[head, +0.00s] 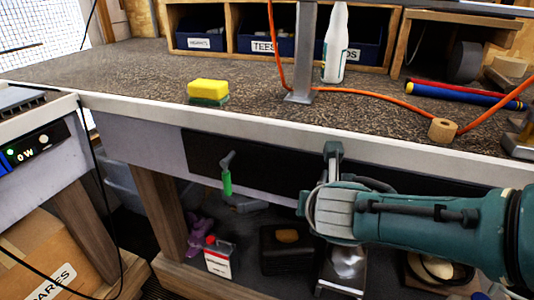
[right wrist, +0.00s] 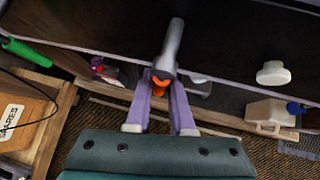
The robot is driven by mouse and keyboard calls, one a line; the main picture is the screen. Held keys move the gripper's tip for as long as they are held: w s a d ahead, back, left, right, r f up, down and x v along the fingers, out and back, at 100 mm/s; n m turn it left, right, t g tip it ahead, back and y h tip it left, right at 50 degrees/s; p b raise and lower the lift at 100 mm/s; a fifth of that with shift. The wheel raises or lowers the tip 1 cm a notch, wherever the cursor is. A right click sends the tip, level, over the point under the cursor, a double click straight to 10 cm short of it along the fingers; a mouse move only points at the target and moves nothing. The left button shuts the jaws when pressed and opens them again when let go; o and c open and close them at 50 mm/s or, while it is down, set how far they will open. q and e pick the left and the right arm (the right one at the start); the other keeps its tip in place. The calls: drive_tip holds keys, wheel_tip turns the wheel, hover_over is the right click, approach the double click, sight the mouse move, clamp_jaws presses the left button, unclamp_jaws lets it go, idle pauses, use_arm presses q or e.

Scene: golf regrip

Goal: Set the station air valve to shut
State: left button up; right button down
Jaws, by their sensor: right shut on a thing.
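A grey lever or handle (right wrist: 171,48) with an orange part at its lower end shows in the right wrist view, on the dark front panel under the bench top. It appears to be the station air valve's handle, but its marking cannot be read. My right gripper (right wrist: 162,82) is shut on it, with purple fingers on both sides of the orange end. In the head view my right gripper (head: 334,190) is at the bench's front edge, and its wrist hides most of the handle. My left gripper is not in view.
A green-handled grey fitting (head: 227,178) hangs on the panel to the left. An orange hose (head: 385,97) crosses the bench top (head: 140,75), with a yellow sponge (head: 208,91) and a white bottle (head: 336,48). A lower shelf holds a white-and-red can (head: 219,258) and other items.

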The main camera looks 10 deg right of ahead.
drive_tip(key=shift+s+d+n+g+h, duration=0.2)
drive_tip(key=shift+d+n+g+h, duration=0.1)
drive_tip(key=shift+g+h, duration=0.15)
drive_tip(key=shift+f, duration=0.1)
drive_tip(key=c, duration=0.8)
unclamp_jaws()
drive_tip(key=p+v, duration=1)
drive_tip(key=p, duration=0.1)
